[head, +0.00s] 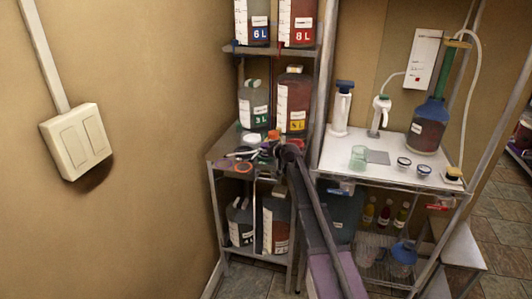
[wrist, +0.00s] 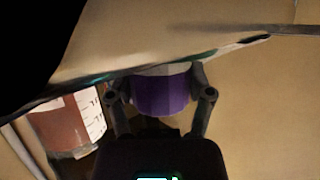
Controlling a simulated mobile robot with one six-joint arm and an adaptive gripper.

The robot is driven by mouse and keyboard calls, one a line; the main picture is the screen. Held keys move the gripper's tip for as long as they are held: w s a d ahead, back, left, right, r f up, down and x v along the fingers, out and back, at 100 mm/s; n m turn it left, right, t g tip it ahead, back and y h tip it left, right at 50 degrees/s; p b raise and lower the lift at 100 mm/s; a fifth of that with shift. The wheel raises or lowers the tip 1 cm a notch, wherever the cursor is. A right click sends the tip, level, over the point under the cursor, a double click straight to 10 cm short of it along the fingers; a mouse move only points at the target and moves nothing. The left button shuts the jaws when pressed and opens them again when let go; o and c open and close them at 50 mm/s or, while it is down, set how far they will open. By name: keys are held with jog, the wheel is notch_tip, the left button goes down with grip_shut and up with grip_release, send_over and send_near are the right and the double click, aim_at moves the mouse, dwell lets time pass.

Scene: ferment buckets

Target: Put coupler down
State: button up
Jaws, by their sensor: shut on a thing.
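My gripper (wrist: 160,84) is shut on a purple, round piece with a pale rim, which I take to be the coupler (wrist: 160,98). One finger is on each side of it. The coupler is close to a pale surface with a dark green edge across the top of the wrist view; I cannot tell whether they touch. In the head view my gripper (head: 270,149) is over the middle shelf (head: 222,150) of the left rack, among small items. The coupler cannot be made out there.
Coloured rings (head: 236,163) and an orange-topped item (head: 273,135) crowd this shelf. Behind stand a 3 L jug (head: 254,108) and a larger red-brown container (head: 294,98). To the right, a white bench (head: 335,158) holds a glass (head: 358,155) and a blue-topped carboy (head: 428,125).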

jog(key=shift+f, duration=0.15)
jog(key=o, duration=1.2)
jog(key=shift+o, duration=0.2)
jog(key=shift+r, duration=0.25)
jog(key=p+v, duration=0.4)
jog(key=v, duration=0.8)
jog(key=shift+p, duration=0.35)
